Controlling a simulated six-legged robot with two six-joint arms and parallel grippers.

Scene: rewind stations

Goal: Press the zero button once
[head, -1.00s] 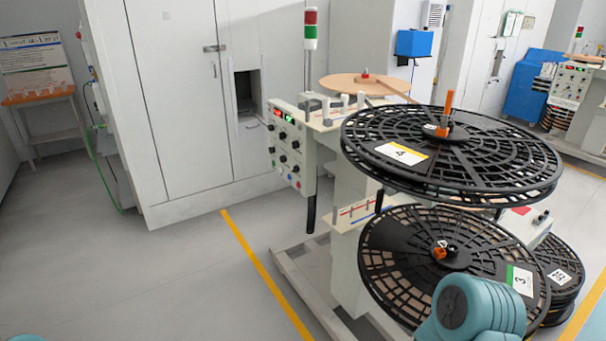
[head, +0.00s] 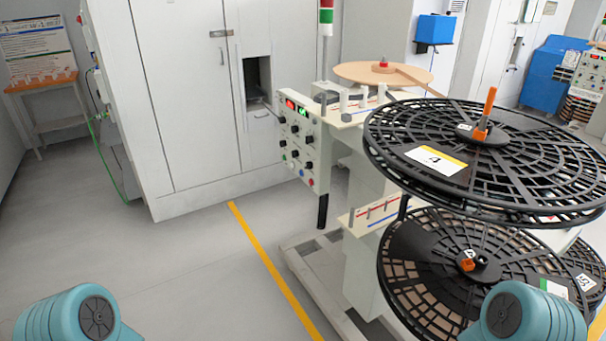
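The rewind station's control panel (head: 299,140) stands left of the reels, facing left. It carries a red display (head: 290,104), a green display (head: 303,112), several black knobs and a few small coloured buttons low down, among them a red one (head: 311,182). I cannot tell which one is the zero button, as labels are too small to read. Teal links of my two arms show at the bottom left and bottom right. Neither gripper is in view, and nothing of mine touches the panel.
A large black upper reel (head: 440,182) and a lower reel (head: 408,262) stand right of the panel. A white cabinet (head: 190,110) is behind it. Open grey floor (head: 150,265) lies to the left, crossed by a yellow line (head: 262,256).

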